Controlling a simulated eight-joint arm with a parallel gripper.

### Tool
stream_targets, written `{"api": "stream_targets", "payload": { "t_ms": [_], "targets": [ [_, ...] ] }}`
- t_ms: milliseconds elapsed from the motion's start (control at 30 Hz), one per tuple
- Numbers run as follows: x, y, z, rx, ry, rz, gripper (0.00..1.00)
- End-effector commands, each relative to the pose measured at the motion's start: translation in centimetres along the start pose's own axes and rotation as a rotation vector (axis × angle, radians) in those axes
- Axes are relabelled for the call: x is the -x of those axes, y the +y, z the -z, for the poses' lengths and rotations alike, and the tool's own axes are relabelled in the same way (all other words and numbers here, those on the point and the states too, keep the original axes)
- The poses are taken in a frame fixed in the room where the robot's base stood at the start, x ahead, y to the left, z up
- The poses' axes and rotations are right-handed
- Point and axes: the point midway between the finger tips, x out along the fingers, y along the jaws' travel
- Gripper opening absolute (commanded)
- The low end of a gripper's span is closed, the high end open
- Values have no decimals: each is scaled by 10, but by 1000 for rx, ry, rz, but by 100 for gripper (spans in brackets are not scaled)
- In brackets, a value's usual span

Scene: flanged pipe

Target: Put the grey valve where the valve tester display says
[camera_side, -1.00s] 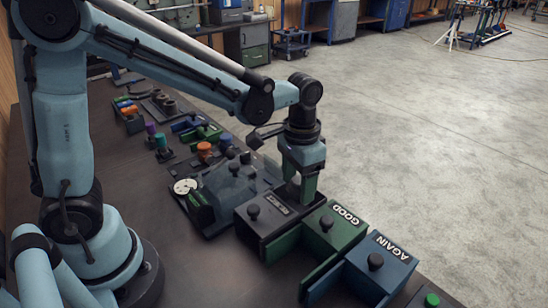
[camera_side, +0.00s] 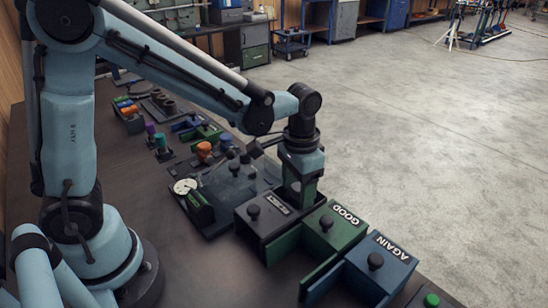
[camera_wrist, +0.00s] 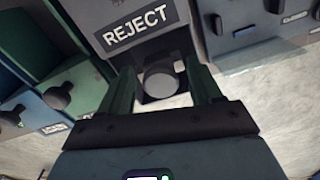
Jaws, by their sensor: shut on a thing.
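My gripper (camera_side: 301,194) points down at the back edge of the black box (camera_side: 258,224), whose label reads REJECT in the wrist view (camera_wrist: 138,38). My gripper (camera_wrist: 160,82) is shut on a round grey thing, which appears to be the grey valve (camera_wrist: 159,79). Only its round grey end shows clearly between the green fingers; the rest is hidden or dark. I cannot tell whether it touches the box. The likely valve tester is the dark unit with a pale round dial (camera_side: 185,187), left of the box. Its display cannot be read.
A green GOOD box (camera_side: 333,232) and a blue AGAIN box (camera_side: 380,268) stand to the right of the black box, each with a dark knob. An orange-topped part (camera_side: 204,149) and other coloured parts stand farther back on the bench. A green button (camera_side: 431,299) is at the bottom right.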

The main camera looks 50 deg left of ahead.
Motion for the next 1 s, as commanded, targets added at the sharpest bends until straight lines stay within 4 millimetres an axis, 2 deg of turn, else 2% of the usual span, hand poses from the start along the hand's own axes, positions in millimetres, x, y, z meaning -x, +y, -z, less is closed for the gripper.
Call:
{"api": "stream_targets", "payload": {
  "t_ms": [67,100,133,167,1000],
  "targets": [
    [-2,0,0,0,0,0,24],
    [-2,0,0,0,0,0,17],
    [-3,0,0,0,0,0,16],
    [-3,0,0,0,0,0,9],
    [-18,0,0,0,0,0,9]
  ]
}}
